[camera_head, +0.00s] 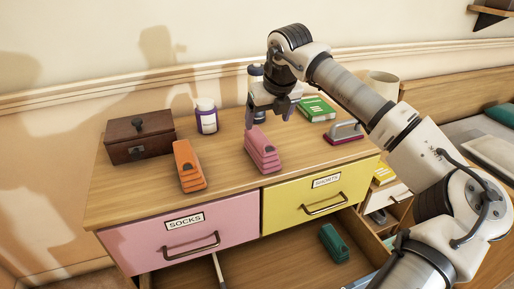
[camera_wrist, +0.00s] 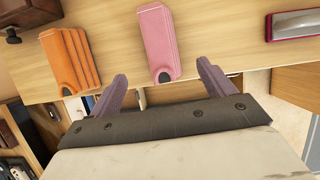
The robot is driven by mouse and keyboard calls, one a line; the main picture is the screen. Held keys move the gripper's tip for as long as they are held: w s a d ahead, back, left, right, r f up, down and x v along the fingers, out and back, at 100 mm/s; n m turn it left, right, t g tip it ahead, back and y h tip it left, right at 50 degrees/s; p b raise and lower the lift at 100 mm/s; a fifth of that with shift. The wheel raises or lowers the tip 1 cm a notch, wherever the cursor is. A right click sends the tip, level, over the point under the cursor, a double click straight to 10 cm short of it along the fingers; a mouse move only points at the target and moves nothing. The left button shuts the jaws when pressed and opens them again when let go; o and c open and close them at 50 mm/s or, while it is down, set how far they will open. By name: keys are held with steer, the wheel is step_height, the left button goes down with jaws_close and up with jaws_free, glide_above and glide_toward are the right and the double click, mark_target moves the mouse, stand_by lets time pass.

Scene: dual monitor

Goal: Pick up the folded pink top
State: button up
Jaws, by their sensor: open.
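The folded pink top (camera_head: 262,150) lies on the wooden dresser top, near the middle and close to the front edge. In the wrist view the pink top (camera_wrist: 158,40) lies beyond the fingertips, between their two lines. My gripper (camera_head: 272,117) is open and empty, above the dresser and apart from the top, with its fingers pointing down.
An orange folded garment (camera_head: 188,166) lies left of the pink top. A wooden box (camera_head: 139,140), a purple-white bottle (camera_head: 206,116), a green book (camera_head: 318,107) and a pink-based iron-like object (camera_head: 344,131) stand around. Below the labelled drawers, an open drawer (camera_head: 270,262) holds a green garment (camera_head: 334,243).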

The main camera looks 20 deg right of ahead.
mark_target(263, 137)
steer(key=p+x, duration=0.1)
steer(key=x, duration=0.6)
steer(key=shift+w+a+f, duration=0.15)
steer(key=shift+w+f, duration=0.1)
steer(key=shift+f, duration=0.1)
steer(key=x, duration=0.1)
steer(key=p+x, duration=0.1)
steer(key=x, duration=0.2)
steer(key=shift+w+d, duration=0.3)
steer(key=shift+w+f, duration=0.2)
steer(key=shift+f, duration=0.3)
steer(key=c, duration=1.1)
